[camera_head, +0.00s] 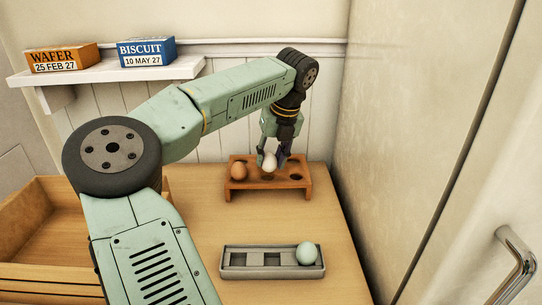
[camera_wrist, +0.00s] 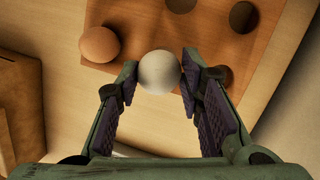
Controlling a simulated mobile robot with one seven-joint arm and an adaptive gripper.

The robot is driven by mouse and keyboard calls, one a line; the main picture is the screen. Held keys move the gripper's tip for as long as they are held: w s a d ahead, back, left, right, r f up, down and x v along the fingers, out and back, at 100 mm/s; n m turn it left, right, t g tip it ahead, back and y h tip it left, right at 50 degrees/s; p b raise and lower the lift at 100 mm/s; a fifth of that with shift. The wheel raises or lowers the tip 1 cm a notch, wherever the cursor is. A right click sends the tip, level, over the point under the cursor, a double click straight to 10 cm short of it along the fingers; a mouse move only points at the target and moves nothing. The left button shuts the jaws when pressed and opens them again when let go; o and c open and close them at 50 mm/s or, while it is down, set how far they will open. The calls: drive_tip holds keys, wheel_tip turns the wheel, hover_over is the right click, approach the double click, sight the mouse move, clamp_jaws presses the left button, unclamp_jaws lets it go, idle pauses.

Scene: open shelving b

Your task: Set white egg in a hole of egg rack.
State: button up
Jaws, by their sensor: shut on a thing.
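The white egg (camera_head: 269,161) is between the fingertips of my gripper (camera_head: 276,157), which is shut on it. It also shows in the wrist view (camera_wrist: 159,72), pinched between the two dark pads of my gripper (camera_wrist: 160,82). The wooden egg rack (camera_head: 237,184) lies below and behind the egg, and in the wrist view its board (camera_wrist: 205,45) fills the upper middle. A brown egg (camera_head: 238,171) sits at the rack's left front. Several dark holes are empty. I cannot tell whether the white egg touches the rack.
A grey tray (camera_head: 270,272) with square recesses stands in front, with a pale blue egg (camera_head: 306,253) at its right end. An open wooden box (camera_head: 35,281) is at left. A wafer box (camera_head: 62,58) and biscuit box (camera_head: 146,52) are on a wall shelf. A tall panel (camera_head: 425,120) bounds the right.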

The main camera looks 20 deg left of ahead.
drive_tip(key=shift+f+b, duration=0.9)
drive_tip(key=shift+f, duration=0.4)
idle(0.4)
drive_tip(key=o, duration=0.8)
drive_tip(key=shift+r, duration=0.1)
drive_tip(key=v, duration=1.2)
